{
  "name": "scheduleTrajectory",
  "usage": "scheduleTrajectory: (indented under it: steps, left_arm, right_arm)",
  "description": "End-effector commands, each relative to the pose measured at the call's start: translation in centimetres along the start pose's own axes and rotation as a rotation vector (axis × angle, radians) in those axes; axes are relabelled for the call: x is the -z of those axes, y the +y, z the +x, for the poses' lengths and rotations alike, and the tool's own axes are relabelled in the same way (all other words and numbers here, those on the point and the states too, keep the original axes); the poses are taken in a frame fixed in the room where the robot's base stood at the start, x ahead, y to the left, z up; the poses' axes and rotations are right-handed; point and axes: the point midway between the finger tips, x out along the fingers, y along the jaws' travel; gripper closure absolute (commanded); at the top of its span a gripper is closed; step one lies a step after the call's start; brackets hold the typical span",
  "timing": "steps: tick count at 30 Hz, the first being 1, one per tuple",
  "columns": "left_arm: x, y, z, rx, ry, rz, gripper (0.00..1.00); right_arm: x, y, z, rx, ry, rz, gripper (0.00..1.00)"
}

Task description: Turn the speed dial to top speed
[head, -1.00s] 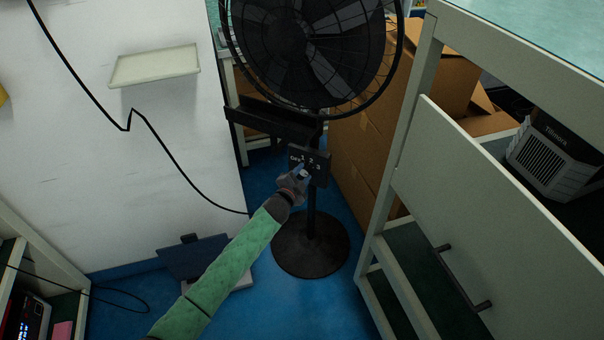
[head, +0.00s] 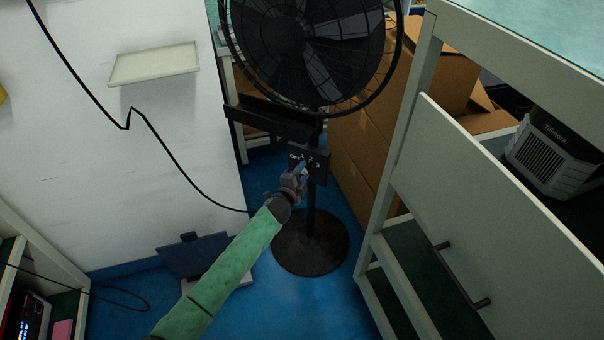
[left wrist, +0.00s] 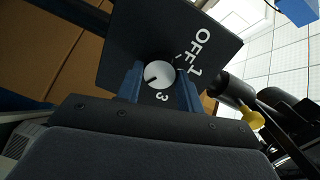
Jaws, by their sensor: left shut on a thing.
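The speed dial (left wrist: 159,74) is a round pale knob on the black control panel (left wrist: 120,55) of a standing fan. A short dark mark shows at the left of its face in the left wrist view. OFF, 1 and 3 show on the panel there; 2 seems hidden behind a finger. My left gripper (left wrist: 160,88) is shut on the dial, one blue finger on each side. In the head view the left gripper (head: 299,176) is at the panel (head: 320,168), below the caged fan (head: 305,45). My right gripper is in neither view.
The fan stands on a round black base (head: 310,245) on the blue floor. Cardboard boxes (head: 360,145) stand behind it. A grey rack (head: 480,210) fills the right side. A white wall panel (head: 140,150) with a hanging cable is at the left.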

Motion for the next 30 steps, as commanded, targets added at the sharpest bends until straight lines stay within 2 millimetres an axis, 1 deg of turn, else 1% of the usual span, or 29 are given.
scheduleTrajectory:
  steps: [4, 5, 6, 8, 14, 19, 25, 30]
  left_arm:
    - [0.1, 0.0, 0.0, 0.0, 0.001, 0.0, 0.86]
    - [0.1, 0.0, 0.0, 0.0, 0.001, 0.0, 0.59]
    - [0.1, 0.0, 0.0, 0.0, 0.001, 0.0, 0.51]
    - [0.0, 0.0, 0.0, 0.0, 0.0, 0.0, 0.41]
    - [0.0, 0.0, 0.0, 0.0, 0.0, -0.001, 0.41]
    - [0.0, 0.1, -0.5, -0.001, 0.0, -0.001, 0.41]
    - [0.0, 0.1, -3.3, -0.002, 0.0, -0.001, 0.41]
    - [0.0, 0.1, -5.8, -0.001, 0.001, -0.001, 0.41]
  right_arm:
    - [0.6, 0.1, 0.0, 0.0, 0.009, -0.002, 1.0]
    - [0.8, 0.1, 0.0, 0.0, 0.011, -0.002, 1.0]
    - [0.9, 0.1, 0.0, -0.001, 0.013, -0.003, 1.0]
    - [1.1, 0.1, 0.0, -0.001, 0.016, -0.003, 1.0]
    - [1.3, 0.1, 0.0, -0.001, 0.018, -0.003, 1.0]
    - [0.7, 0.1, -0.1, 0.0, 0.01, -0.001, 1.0]
    - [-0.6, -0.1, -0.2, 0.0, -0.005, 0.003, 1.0]
    - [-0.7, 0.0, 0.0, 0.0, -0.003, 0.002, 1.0]
